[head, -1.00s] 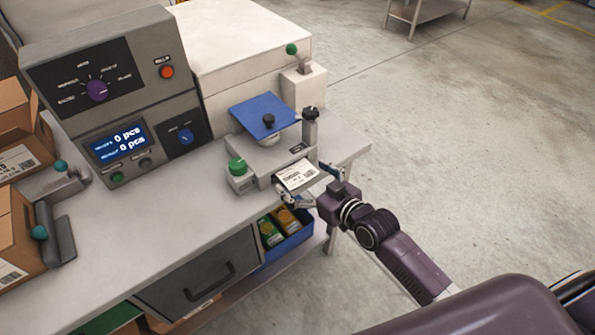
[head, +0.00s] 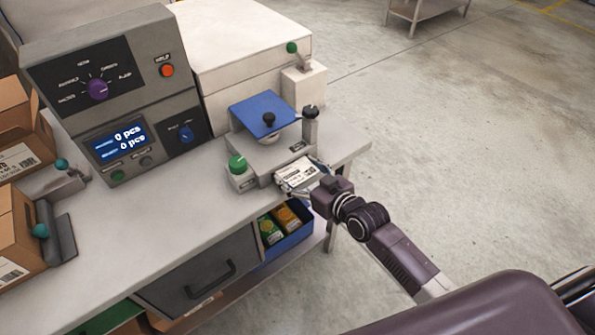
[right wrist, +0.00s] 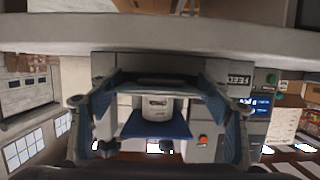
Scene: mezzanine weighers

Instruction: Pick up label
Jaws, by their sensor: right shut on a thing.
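The label (head: 296,173), a white printed slip with dark text and a barcode, is at the front of the small weigher with the blue plate (head: 264,114). My right gripper (head: 303,180) is at the label's near edge and shut on it, with the wrist to its right. In the right wrist view my right gripper (right wrist: 160,84) shows its two fingers on either side, with a thin dark edge between them; the label's printed face cannot be made out there. My left gripper is not in view.
A grey control console (head: 110,90) stands at the back left of the bench (head: 170,215). Cardboard boxes (head: 18,230) are at the left edge. A blue bin (head: 290,242) with packets sits below the bench top. Open floor lies to the right.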

